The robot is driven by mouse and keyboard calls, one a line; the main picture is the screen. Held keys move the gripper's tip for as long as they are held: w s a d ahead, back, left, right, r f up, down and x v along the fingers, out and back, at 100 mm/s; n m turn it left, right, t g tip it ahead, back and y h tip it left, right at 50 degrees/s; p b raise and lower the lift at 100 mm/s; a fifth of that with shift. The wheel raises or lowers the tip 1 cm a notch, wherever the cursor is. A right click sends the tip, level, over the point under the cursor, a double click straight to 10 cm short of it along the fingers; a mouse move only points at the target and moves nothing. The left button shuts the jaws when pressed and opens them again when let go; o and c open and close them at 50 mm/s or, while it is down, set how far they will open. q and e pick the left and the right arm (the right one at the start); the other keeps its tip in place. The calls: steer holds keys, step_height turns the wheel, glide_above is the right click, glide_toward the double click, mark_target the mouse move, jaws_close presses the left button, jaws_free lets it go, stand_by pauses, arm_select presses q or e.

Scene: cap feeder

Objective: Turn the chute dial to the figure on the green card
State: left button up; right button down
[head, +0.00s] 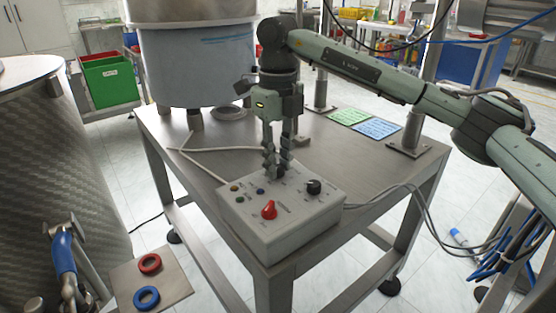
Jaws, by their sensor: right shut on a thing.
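My right gripper (277,172) points straight down over the back part of the white control box (285,237). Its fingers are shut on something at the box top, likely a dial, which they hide. The labels are too small to read, so I cannot tell which knob is the chute dial. The green card (348,116) lies flat on the table behind the box; its figure is not legible. My left gripper is not in view.
A blue card (377,128) lies next to the green one. The steel table (215,150) is mostly clear, with a pale cable running across it. A large drum (197,65) stands behind. Red (149,263) and blue (146,298) rings lie on a plate at lower left.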

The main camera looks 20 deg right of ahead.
mark_target(278, 167)
steer(key=shift+r+m, duration=0.1)
steer(key=shift+m, duration=0.2)
stand_by(0.4)
steer(key=c, duration=1.5)
jaws_free()
steer(key=shift+c, duration=0.2)
steer(key=shift+o, duration=1.1)
step_height(278, 167, up, 12)
